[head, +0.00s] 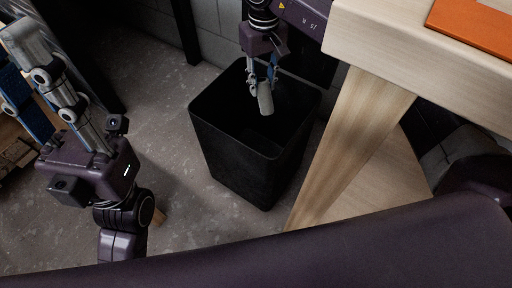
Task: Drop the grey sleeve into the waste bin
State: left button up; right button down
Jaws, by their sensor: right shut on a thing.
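The grey sleeve (265,99) is a short, pale grey tube, slightly tilted. My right gripper (263,88) comes down from the top of the head view and is shut on its upper part. The waste bin (243,163) is black, square and open-topped, and stands upright on the floor. The sleeve hangs within the outline of the bin's mouth; I cannot tell whether its lower end is below the rim. The bin's bottom is in shadow. My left gripper (20,50) is at the left, away from the bin, pointing up-left; its finger gap is unclear.
A pale wooden table (415,58) with an orange board (475,28) on top stands to the right, its leg (350,150) close to the bin. A grey block wall (205,35) is behind the bin. The concrete floor (150,95) left of the bin is clear.

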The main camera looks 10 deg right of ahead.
jog(key=shift+f, duration=0.65)
jog(key=c, duration=1.4)
grip_release()
jog(key=shift+c, duration=0.2)
notch_tip(320, 180, up, 12)
jog(key=shift+r, duration=0.1)
